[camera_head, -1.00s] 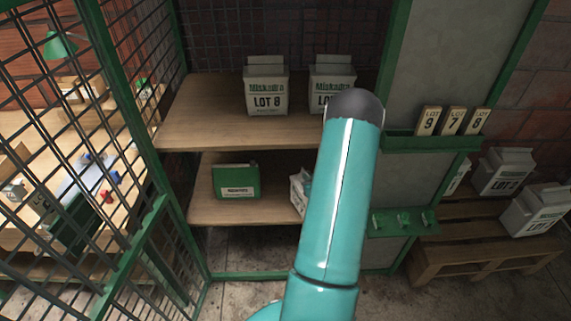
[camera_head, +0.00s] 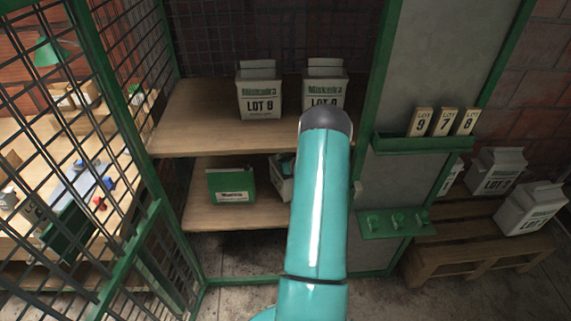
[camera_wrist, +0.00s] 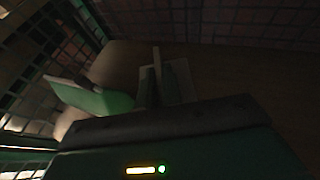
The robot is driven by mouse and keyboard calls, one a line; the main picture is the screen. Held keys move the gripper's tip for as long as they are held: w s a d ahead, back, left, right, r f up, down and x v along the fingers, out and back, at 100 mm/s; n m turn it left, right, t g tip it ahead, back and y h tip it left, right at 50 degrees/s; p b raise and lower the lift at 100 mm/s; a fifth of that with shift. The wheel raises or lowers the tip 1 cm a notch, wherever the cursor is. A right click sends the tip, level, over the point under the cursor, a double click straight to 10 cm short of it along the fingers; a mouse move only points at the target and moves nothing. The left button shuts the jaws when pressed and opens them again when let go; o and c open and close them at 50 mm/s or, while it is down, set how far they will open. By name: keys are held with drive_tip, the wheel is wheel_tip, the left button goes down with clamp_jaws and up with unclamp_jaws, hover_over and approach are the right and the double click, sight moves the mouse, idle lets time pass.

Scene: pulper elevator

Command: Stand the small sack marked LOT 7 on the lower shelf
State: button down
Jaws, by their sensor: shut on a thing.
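A small pale sack (camera_head: 283,178) shows at the lower shelf (camera_head: 215,217), just right of a green box. My teal arm hides most of it, and I cannot read its marking. In the dark wrist view a pale sack (camera_wrist: 180,82) is at my gripper (camera_wrist: 158,80), which is shut on it. My arm hides the gripper in the head view. The sack looks roughly upright; whether its base touches the shelf board I cannot tell.
The green box (camera_head: 231,185) stands close left of the sack. Two larger sacks (camera_head: 259,90) stand on the upper shelf (camera_head: 185,125) overhead. Green mesh (camera_head: 135,100) bounds the left, a grey panel the right. Bare board shows left of the box.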

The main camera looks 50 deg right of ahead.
drive_tip(key=shift+f, duration=1.65)
drive_tip(key=shift+f, duration=0.2)
drive_tip(key=c, duration=1.6)
unclamp_jaws()
drive_tip(key=shift+s, duration=0.1)
drive_tip(key=shift+o, duration=0.2)
drive_tip(key=shift+s+r, duration=0.1)
drive_tip(key=shift+r, duration=0.1)
drive_tip(key=v, duration=1.1)
drive_tip(key=shift+s+a, duration=0.25)
drive_tip(key=shift+s, duration=0.05)
